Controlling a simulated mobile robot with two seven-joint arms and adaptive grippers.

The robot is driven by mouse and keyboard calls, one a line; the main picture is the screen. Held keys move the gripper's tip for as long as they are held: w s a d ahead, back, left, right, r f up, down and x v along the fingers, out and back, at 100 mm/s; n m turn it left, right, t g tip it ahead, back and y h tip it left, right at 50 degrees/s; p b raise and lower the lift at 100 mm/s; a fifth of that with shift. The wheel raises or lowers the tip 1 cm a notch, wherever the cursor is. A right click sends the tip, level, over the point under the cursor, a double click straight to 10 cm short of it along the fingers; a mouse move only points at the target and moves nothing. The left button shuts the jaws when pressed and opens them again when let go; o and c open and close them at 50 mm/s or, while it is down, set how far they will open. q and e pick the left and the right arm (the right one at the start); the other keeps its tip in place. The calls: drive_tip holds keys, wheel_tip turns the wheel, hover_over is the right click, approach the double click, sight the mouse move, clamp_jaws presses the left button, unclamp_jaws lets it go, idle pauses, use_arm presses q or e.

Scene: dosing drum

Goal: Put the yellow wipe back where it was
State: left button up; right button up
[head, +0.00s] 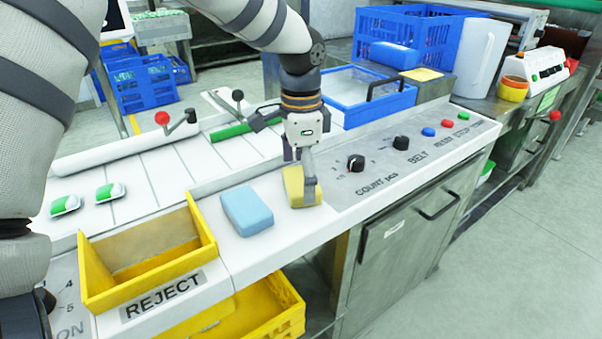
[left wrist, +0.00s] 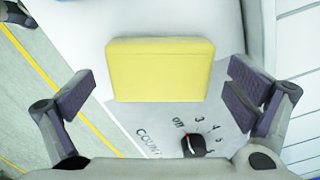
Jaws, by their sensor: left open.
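The yellow wipe (head: 294,186) is a thick block on the white ledge, beside the COUNT dial (head: 356,163). In the left wrist view the yellow wipe (left wrist: 160,70) shows whole, with the dial (left wrist: 194,143) below it. My left gripper (head: 302,176) is over the wipe, pointing down, and partly hides it in the head view. Its two fingers (left wrist: 165,95) are wide apart, with a gap on either side of the wipe. Nothing is held. My right gripper is in neither view.
A light blue block (head: 246,210) lies left of the wipe. The yellow REJECT bin (head: 150,275) stands further left. The control panel with its knobs and buttons (head: 428,132) runs to the right. A blue-rimmed tray (head: 345,118) stands behind the gripper.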

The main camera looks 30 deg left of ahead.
sight(301, 179)
use_arm(q)
drive_tip(key=shift+r, duration=0.15)
wheel_tip(301, 179, up, 12)
idle(0.5)
